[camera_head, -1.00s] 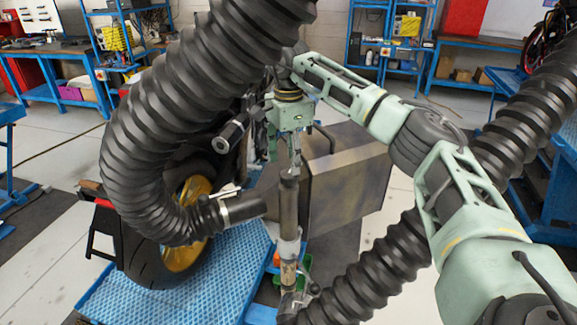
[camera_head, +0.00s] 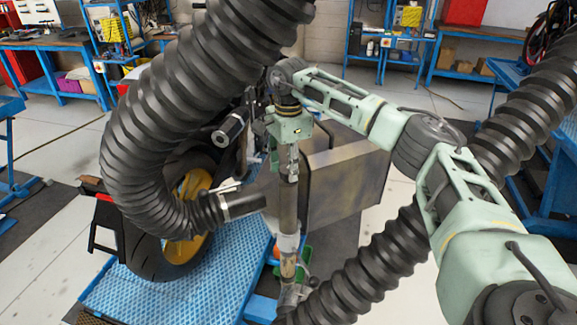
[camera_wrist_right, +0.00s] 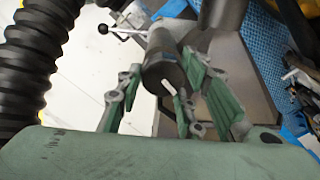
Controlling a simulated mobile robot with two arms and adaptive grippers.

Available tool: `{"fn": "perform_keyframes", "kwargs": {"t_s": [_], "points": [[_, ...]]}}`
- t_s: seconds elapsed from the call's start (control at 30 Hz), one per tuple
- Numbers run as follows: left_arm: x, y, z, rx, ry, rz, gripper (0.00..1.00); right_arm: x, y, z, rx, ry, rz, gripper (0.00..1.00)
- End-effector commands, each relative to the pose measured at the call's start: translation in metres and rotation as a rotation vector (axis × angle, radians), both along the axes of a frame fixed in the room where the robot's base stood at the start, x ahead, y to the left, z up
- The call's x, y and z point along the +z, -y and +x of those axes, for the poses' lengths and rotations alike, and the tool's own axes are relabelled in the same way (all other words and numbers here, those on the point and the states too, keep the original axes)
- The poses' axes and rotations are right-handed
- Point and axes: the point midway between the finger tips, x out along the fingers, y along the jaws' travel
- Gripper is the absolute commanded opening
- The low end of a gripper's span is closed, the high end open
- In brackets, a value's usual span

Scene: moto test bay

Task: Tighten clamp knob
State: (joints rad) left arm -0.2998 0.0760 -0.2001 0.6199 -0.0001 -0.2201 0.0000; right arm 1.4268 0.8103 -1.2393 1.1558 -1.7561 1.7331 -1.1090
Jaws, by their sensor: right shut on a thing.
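My right gripper (camera_head: 292,160) points down at the top of a grey upright post (camera_head: 287,212) in the head view. In the right wrist view, its green fingers (camera_wrist_right: 160,88) sit on either side of a dark round knob-like end (camera_wrist_right: 165,80) with a white mark. The gripper is shut on this end, which I take to be the clamp knob. In the head view the fingers mostly hide it. A lever with a black ball tip (camera_wrist_right: 103,29) sticks out lower on the post in the right wrist view. My left gripper is not in view.
A thick black corrugated hose (camera_head: 140,150) curves left of the post. Another hose (camera_head: 390,255) runs beneath my right arm. A motorcycle wheel (camera_head: 150,262) stands on a blue platform (camera_head: 215,285). A grey metal box (camera_head: 350,180) stands behind the post. Benches line the back.

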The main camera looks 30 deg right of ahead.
Motion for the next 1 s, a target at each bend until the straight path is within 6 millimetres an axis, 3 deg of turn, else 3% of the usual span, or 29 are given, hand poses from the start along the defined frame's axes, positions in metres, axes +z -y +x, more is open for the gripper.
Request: {"fn": "perform_keyframes", "kwargs": {"t_s": [0.1, 0.67, 1.0], "points": [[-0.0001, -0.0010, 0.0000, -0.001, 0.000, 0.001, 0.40, -0.0018, -0.0001, -0.0016, 0.001, -0.007, 0.000, 0.08], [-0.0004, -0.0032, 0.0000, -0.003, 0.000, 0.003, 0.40, -0.0032, -0.0006, -0.0028, -0.021, -0.013, 0.000, 0.08], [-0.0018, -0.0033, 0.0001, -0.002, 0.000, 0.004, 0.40, -0.0041, -0.0020, -0.0028, -0.177, -0.015, 0.000, 0.08]]}}
